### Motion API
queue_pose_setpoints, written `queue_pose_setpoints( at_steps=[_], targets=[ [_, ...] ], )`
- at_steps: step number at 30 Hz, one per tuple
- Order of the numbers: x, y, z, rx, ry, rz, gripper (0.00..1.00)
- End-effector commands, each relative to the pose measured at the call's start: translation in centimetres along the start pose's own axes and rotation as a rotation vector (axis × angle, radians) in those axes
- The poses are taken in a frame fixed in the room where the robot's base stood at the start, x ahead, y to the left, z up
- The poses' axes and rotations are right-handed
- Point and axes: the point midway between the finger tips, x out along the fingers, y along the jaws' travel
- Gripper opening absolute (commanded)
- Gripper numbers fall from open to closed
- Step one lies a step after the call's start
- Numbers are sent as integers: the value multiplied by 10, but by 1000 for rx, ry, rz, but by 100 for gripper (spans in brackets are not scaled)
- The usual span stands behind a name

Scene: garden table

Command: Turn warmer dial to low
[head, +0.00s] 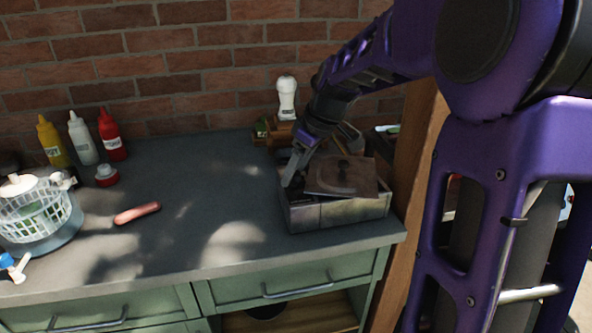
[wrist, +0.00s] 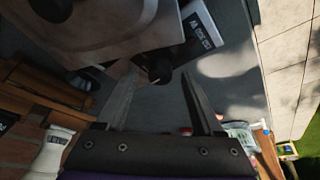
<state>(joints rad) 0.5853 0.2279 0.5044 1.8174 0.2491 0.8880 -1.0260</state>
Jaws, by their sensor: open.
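The warmer (head: 340,212) is a worn grey box with a brownish lid, at the right end of the counter. In the wrist view, its body fills the upper left (wrist: 105,25). My gripper (head: 291,180) is at the warmer's left side in the head view, where I cannot make out the dial.
A white shaker bottle (head: 287,98) and wooden items (head: 280,134) stand behind the warmer. A wooden post (head: 410,150) is close on its right. Sauce bottles (head: 82,138), a sausage (head: 137,213) and a white basket (head: 35,212) are at left. The middle counter is clear.

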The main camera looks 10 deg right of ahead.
Motion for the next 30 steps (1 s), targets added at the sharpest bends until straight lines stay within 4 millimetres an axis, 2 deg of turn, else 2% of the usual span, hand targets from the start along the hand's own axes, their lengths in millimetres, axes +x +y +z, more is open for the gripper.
queue_pose_setpoints(
  at_steps=[8,19,30],
  targets=[
    [1,0,0,0,0,0,67],
    [1,0,0,0,0,0,0],
    [1,0,0,27,1,13,0]
  ],
)
